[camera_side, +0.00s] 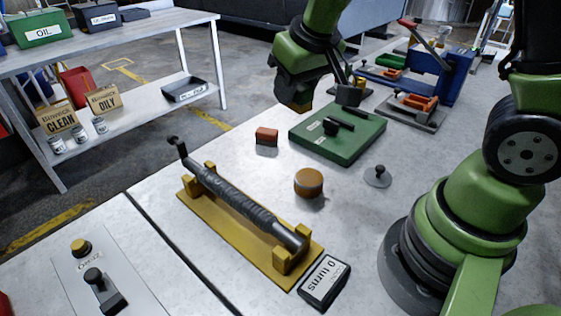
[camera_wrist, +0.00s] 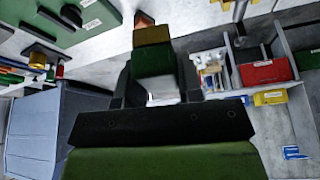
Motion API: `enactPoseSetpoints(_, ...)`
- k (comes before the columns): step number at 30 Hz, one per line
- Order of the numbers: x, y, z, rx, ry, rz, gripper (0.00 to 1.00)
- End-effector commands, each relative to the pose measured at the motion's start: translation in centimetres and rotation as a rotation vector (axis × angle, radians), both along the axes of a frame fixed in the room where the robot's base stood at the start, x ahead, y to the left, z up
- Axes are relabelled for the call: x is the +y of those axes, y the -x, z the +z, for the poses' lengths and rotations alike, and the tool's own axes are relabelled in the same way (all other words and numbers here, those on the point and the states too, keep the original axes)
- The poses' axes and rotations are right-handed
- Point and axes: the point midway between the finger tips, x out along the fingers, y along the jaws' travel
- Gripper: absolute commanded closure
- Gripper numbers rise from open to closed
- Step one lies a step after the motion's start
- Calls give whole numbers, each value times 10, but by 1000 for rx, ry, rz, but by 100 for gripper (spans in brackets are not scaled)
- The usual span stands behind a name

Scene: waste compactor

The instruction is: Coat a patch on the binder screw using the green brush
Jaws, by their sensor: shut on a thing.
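The binder screw (camera_side: 240,203) is a dark threaded rod with a crank at its far end. It lies across the posts of a yellow cradle (camera_side: 225,228) on the table in the side view. In the wrist view my gripper (camera_wrist: 150,85) is shut on the green brush (camera_wrist: 153,60), which shows a green body and a yellowish band.
A counter reading "0 turns" (camera_side: 324,284) sits by the screw's near end. A round brown-topped tin (camera_side: 308,182), a reddish block (camera_side: 267,137), a small knobbed disc (camera_side: 378,176) and the green board (camera_side: 365,145) stand behind. A blue press (camera_side: 440,75) stands far right.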

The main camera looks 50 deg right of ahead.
Motion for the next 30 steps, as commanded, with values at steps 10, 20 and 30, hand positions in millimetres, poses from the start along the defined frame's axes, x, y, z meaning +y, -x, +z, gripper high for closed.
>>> enactPoseSetpoints(10, 1, -2, 10, 1, 1, 185, 85)
enactPoseSetpoints(20, 16, -23, 3, 2, -1, 428, 85)
enactPoseSetpoints(30, 69, -67, -20, 2, -4, 1073, 85)
